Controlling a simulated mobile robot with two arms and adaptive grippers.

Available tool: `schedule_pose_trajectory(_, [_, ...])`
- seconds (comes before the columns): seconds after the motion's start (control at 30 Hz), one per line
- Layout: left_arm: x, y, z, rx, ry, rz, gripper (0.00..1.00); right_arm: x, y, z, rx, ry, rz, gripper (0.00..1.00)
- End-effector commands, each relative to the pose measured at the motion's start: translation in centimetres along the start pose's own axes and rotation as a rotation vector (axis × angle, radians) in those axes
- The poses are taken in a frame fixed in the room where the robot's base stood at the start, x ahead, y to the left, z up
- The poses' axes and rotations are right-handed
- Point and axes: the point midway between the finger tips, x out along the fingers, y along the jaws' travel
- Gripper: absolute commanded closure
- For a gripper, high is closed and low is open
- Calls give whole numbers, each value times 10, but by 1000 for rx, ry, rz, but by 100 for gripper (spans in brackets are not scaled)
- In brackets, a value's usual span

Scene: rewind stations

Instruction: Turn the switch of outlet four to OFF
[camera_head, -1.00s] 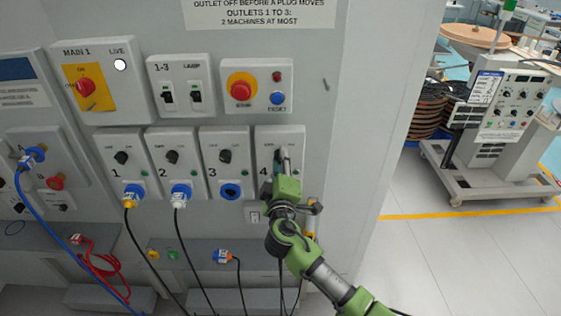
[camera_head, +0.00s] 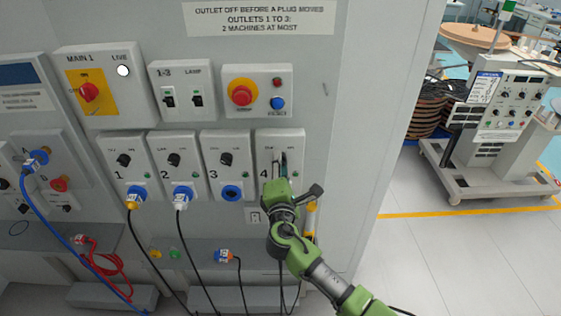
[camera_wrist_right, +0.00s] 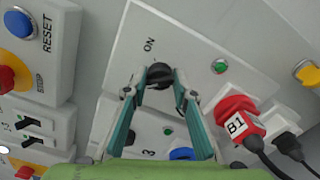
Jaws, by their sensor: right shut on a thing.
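The outlet four panel (camera_head: 293,143) is on the grey wall, rightmost in its row. My right gripper (camera_head: 281,161) reaches up to it from below and covers much of it in the head view. In the right wrist view the two teal fingers of the right gripper (camera_wrist_right: 160,88) are closed around the sides of the black switch knob (camera_wrist_right: 160,73). The word ON shows beside the knob; which way the knob points I cannot tell. A green light (camera_wrist_right: 219,67) and a red plug marked B1 (camera_wrist_right: 238,124) are on the same panel. My left gripper is not in view.
The outlet three panel (camera_head: 240,186) is close at the left of outlet four. Cables hang below the outlets. Open floor (camera_head: 450,265) lies to the right.

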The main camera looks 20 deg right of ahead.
Motion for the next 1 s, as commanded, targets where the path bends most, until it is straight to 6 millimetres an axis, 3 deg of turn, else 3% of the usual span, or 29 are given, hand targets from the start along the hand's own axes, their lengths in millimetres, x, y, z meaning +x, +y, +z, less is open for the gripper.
schedule_pose_trajectory(0.73, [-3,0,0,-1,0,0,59,0,-2,-1,-84,2,-2,96])
schedule_pose_trajectory(0.77, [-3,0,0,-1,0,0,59,0,-2,-1,-84,2,-2,67])
schedule_pose_trajectory(0.8, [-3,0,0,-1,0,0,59,0,-2,-1,-84,2,-2,59])
schedule_pose_trajectory(1.0, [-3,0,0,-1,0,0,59,0,-1,0,-82,1,-1,59])
